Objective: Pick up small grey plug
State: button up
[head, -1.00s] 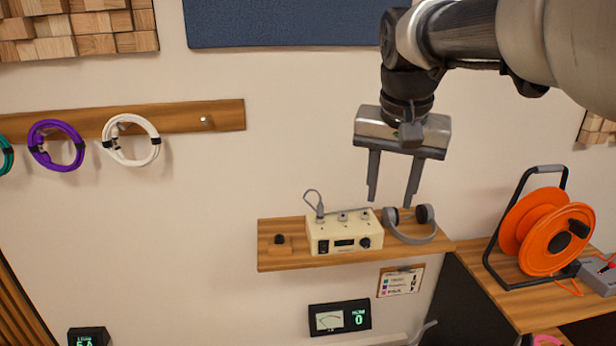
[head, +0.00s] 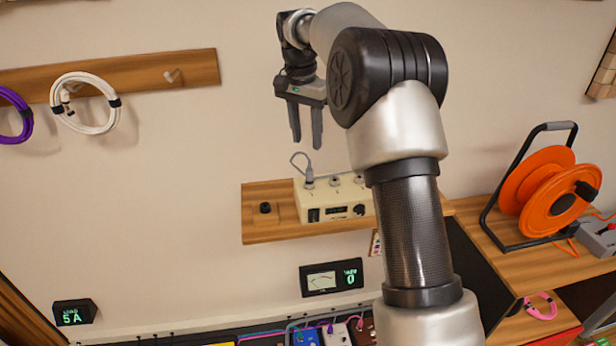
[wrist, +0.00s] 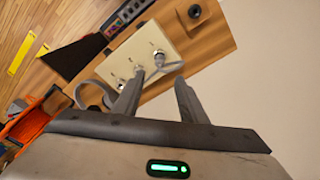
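The small grey plug (head: 309,178) stands upright in the left socket of a cream box (head: 330,206) on the wall shelf, with a thin grey lead looping up from it. In the wrist view the plug (wrist: 158,58) shows just beyond the fingertips. My gripper (head: 307,146) is open and empty, fingers pointing down, above the plug and apart from it. In the wrist view the gripper's fingers (wrist: 158,82) are spread, with the grey lead showing between them.
A black knob-like piece (head: 265,208) sits on the wooden shelf (head: 262,230) left of the box. Grey headphones (wrist: 92,92) lie beside the box, hidden by my arm in the head view. An orange cable reel (head: 548,190) stands right. Meters (head: 332,278) hang below.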

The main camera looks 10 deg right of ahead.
aim_at(309, 167)
jog(key=f, duration=0.6)
jog(key=shift+w+d, duration=0.25)
jog(key=shift+w, duration=0.05)
jog(key=f, duration=0.5)
jog(key=shift+d+f+p, duration=0.1)
jog(key=shift+d+p, duration=0.1)
jog(key=shift+p, duration=0.1)
grip_shut()
